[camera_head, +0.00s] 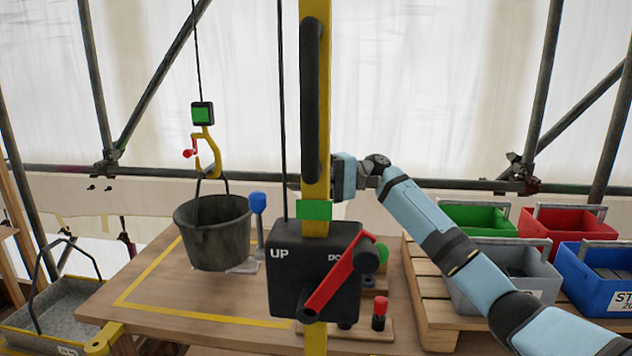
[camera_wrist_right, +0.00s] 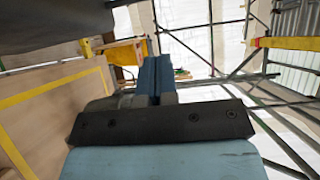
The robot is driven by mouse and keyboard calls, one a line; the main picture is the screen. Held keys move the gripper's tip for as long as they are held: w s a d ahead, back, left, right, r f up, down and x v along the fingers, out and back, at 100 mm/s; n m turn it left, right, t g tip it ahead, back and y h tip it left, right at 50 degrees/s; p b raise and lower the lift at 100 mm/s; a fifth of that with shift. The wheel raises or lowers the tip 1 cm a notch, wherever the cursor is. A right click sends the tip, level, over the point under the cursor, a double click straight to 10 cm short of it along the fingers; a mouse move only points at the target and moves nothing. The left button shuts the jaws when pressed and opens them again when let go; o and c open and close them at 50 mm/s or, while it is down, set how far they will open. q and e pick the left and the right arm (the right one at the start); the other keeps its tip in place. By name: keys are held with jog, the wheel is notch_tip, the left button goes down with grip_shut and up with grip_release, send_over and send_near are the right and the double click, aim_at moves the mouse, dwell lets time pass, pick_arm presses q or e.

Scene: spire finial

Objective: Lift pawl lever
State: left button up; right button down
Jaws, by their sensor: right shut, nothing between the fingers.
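A black winch box (camera_head: 315,275) marked UP is mounted on an upright yellow post (camera_head: 316,130). A red crank arm (camera_head: 338,280) slants across its front, with a dark knob at its upper end. A blue-tipped grey lever (camera_head: 258,222) stands upright just left of the box; I cannot tell whether it is the pawl lever or joined to the box. My right gripper (camera_wrist_right: 158,78) is shut and empty, its blue fingers together in the wrist view. In the head view its wrist is beside the post, above the box, and the post hides its fingertips. My left gripper is not in view.
A dark bucket (camera_head: 213,233) hangs from a yellow hook (camera_head: 210,150) at left, over a wooden table (camera_head: 150,280) with yellow lines. Coloured bins (camera_head: 568,225) stand on a pallet at right. A red-topped peg (camera_head: 379,312) stands near the box. Scaffold poles cross behind.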

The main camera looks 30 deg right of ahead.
aim_at(259, 224)
jog(key=shift+s+a+p, duration=0.15)
jog(key=shift+s+a, duration=0.3)
jog(key=shift+a, duration=1.05)
jog(key=shift+s+a+p, duration=0.1)
jog(key=shift+s+a, duration=0.4)
jog(key=shift+a, duration=1)
jog(key=shift+s+a+p, duration=0.15)
jog(key=shift+s+a, duration=0.3)
jog(key=shift+a, duration=1.05)
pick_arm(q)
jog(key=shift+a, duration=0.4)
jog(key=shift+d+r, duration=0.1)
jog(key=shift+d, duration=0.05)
